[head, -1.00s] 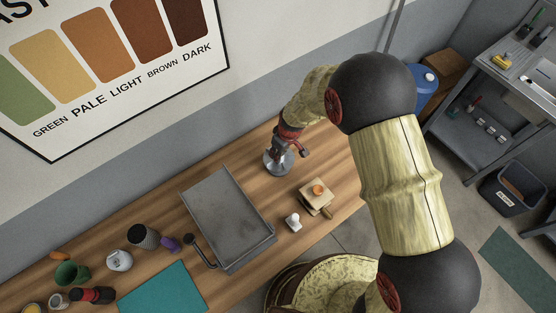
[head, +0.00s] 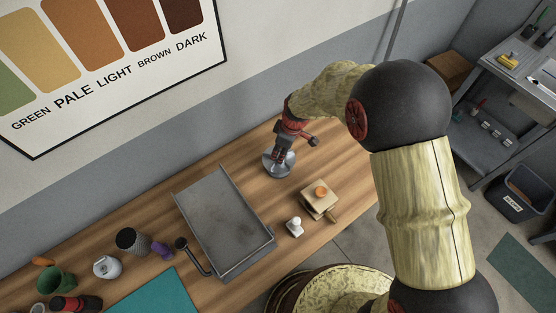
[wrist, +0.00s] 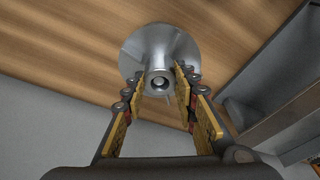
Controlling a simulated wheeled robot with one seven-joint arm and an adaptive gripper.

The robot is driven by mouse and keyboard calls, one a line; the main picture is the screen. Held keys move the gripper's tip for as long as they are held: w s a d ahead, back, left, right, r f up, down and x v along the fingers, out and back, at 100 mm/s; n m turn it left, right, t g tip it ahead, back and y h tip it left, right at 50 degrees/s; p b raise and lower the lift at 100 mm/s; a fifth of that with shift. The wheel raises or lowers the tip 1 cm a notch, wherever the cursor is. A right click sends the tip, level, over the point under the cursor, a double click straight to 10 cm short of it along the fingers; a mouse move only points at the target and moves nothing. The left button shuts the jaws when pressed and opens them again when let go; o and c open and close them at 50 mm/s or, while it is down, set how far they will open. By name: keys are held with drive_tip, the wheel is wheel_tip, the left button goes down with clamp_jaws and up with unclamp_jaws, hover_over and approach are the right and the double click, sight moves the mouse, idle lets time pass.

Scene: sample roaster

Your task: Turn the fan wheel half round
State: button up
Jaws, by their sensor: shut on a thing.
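The fan wheel, a round silver metal piece (head: 279,164), lies on the wooden table near its back edge. In the wrist view it shows as a shiny wide disc (wrist: 158,44) with a small round hub at its middle. My gripper (wrist: 161,76) is shut on the wheel's raised middle, with a finger on either side. In the head view my gripper (head: 281,155) points down at the wheel from above and hides part of it. The exact contact of the fingertips is hard to see.
A grey metal tray (head: 222,222) with a dark handle lies left of the wheel. A wooden block (head: 319,200) with an orange top and a small white item (head: 294,227) stand in front. Cups and a teal mat (head: 155,295) are farther left. The wall is close behind.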

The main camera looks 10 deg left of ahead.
drive_tip(key=shift+f, duration=0.15)
drive_tip(key=shift+f+n+b, duration=0.1)
drive_tip(key=shift+n+b, duration=0.8)
drive_tip(key=shift+b, duration=0.35)
drive_tip(key=shift+n+g+b, duration=0.4)
drive_tip(key=shift+n+b, duration=0.2)
drive_tip(key=shift+n, duration=0.4)
drive_tip(key=o, duration=1)
drive_tip(key=shift+w+r, duration=0.1)
drive_tip(key=shift+r, duration=0.1)
drive_tip(key=shift+o, duration=0.5)
drive_tip(key=shift+r, duration=0.15)
drive_tip(key=shift+a+p+v, duration=0.25)
drive_tip(key=shift+p+v, duration=0.3)
drive_tip(key=shift+v, duration=0.55)
drive_tip(key=shift+a+p+v, duration=0.2)
drive_tip(key=shift+p+v, duration=0.3)
drive_tip(key=shift+v, duration=0.6)
drive_tip(key=shift+a+p+v, duration=0.25)
drive_tip(key=shift+p+v, duration=0.3)
drive_tip(key=shift+v, duration=0.55)
drive_tip(key=shift+r, duration=0.15)
